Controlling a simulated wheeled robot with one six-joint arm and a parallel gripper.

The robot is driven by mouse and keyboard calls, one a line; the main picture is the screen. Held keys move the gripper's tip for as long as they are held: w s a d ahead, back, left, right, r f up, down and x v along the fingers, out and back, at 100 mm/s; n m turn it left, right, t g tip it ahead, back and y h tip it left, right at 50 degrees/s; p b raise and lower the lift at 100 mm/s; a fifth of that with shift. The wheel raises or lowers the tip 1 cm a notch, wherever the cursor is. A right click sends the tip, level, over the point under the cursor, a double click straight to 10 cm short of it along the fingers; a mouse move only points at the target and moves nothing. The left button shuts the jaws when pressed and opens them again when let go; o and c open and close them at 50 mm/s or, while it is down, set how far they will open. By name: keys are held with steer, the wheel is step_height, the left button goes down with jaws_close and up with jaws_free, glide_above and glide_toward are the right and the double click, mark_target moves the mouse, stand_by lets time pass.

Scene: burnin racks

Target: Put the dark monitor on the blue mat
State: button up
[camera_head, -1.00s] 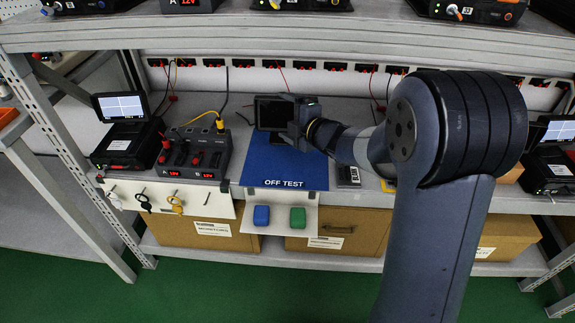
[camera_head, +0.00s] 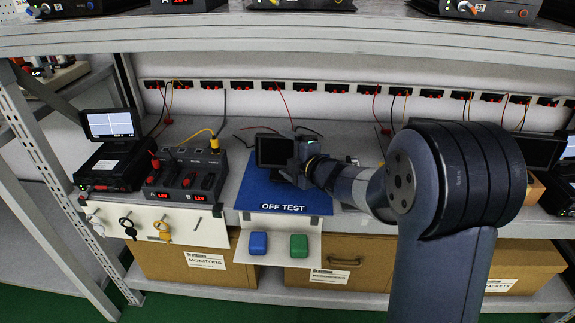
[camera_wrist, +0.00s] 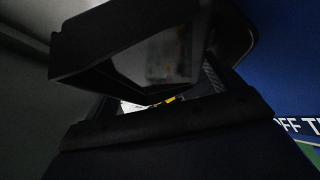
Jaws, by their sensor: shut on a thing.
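The dark monitor (camera_head: 273,151) is upright above the back part of the blue mat (camera_head: 262,196), which is marked OFF TEST, in the head view. My gripper (camera_head: 298,158) is shut on the monitor at its right side. In the wrist view the dark monitor (camera_wrist: 150,45) fills the upper middle, close to the camera, and the blue mat (camera_wrist: 285,70) shows at the right. I cannot tell whether the monitor's base touches the mat. The fingertips are dark and hard to make out.
Left of the mat stand a power unit with red and black plugs (camera_head: 187,172) and a recorder with a lit screen (camera_head: 110,125). Red, yellow and black leads hang from the back strip. The upper shelf (camera_head: 280,45) overhangs the bench. Blue (camera_head: 258,243) and green (camera_head: 299,245) blocks sit in front.

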steer(key=shift+f, duration=0.55)
steer(key=shift+f, duration=0.25)
steer(key=o, duration=1.1)
steer(key=shift+o, duration=0.2)
steer(key=shift+r, duration=0.1)
steer(key=shift+d+r, duration=0.1)
steer(key=shift+r, duration=0.1)
steer(key=p+v, duration=0.2)
steer(key=v, duration=1)
